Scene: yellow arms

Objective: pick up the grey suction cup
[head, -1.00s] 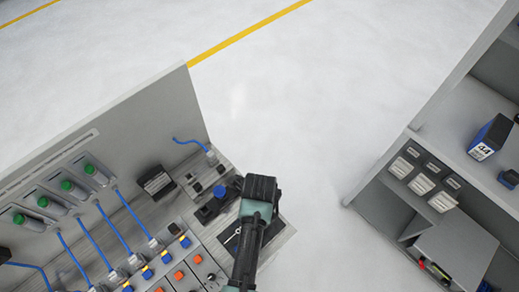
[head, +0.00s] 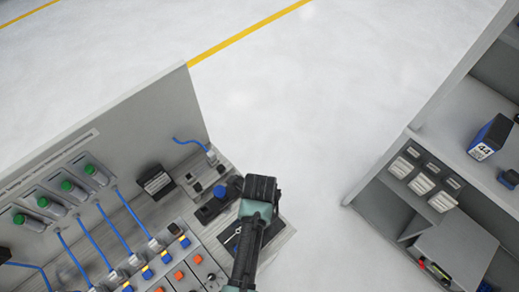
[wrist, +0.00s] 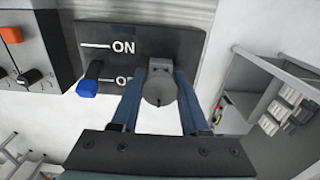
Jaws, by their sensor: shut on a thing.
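The grey suction cup (wrist: 159,88) shows in the wrist view as a rounded grey piece between the two blue fingers of my gripper (wrist: 160,76). The fingers are shut on it from both sides. In front of it lies a dark panel (wrist: 180,45) with ON and OFF markings. I cannot tell whether the cup touches the panel. In the head view my gripper (head: 258,190) is over the right end of the workbench, and the arm hides the cup.
A blue-ended switch (wrist: 89,80) sits at the panel's OFF mark. An orange knob (wrist: 11,34) is on the grey box beside it. In the head view, blue cables (head: 122,205) run along the bench. A shelf unit (head: 455,250) stands right, with clear floor between.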

